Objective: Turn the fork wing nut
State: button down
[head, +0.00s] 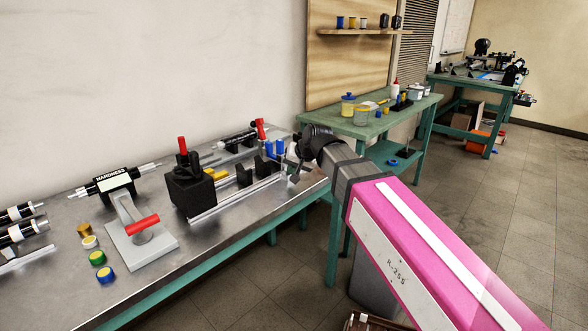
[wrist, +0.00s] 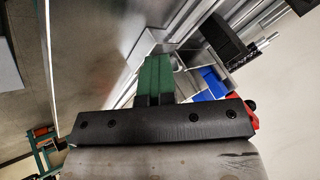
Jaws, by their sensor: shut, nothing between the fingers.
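My gripper (head: 294,172) is at the right end of the steel bench in the head view, mostly hidden behind its own wrist. In the wrist view its two green fingers (wrist: 154,78) lie side by side, shut, with nothing visible between them. Beyond the fingertips is a grey metal rail (wrist: 160,30) with bracket-like parts beside it. I cannot pick out the fork wing nut for certain in either view; it is too small or hidden behind the gripper. I cannot tell whether the fingers touch anything.
Blue blocks (wrist: 212,82) and a black block (wrist: 222,38) stand close right of the fingers. A red-handled clamp (head: 261,130) is behind my gripper. A black fixture with a red lever (head: 190,185) and a hardness tester (head: 140,230) stand farther left. A green table (head: 330,122) is beyond.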

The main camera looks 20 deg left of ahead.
jog(key=shift+s+a, duration=0.35)
jog(key=shift+a, duration=0.1)
dwell(0.5)
jog(key=shift+w+a, duration=0.1)
jog(key=shift+w+a+r, duration=0.15)
jog(key=shift+w+a, duration=0.35)
jog(key=shift+a, duration=0.15)
jog(key=d, duration=0.1)
jog(key=s+d, duration=0.1)
jog(key=d, duration=0.1)
jog(key=s+d, duration=0.1)
jog(key=shift+s+d, duration=0.25)
jog(key=shift+d, duration=0.05)
jog(key=s+d+r, duration=0.3)
jog(key=s+r, duration=0.2)
jog(key=r, duration=0.2)
jog(key=shift+s+d+r, duration=0.2)
jog(key=shift+s+r, duration=0.1)
jog(key=shift+r, duration=0.05)
